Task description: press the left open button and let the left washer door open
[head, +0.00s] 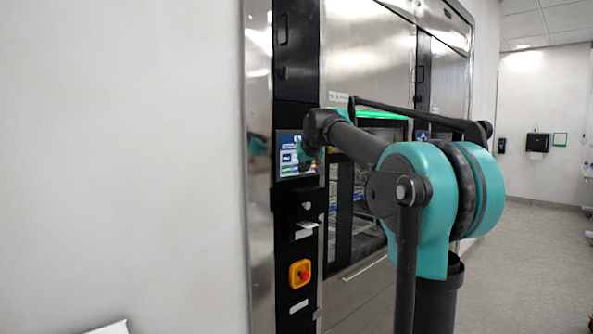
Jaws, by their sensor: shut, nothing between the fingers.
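The left washer (368,55) is a tall steel-fronted machine set in the wall. Its lit touchscreen (290,160) is on the black column left of the door. The left washer door area (366,225) shows a dark interior with racks below a glowing green strip; my arm covers part of it, and I cannot tell how far the door is open. My arm reaches to the screen from the right. My gripper (309,157) is small, dark and shut, in front of the screen's right part. It holds nothing. I cannot tell whether it touches the screen, and I cannot make out the open button.
A yellow and red emergency stop (300,273) is low on the black column. A second washer (446,85) stands farther right, largely behind my arm. The white wall (120,160) fills the left. Open floor (530,255) lies to the right.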

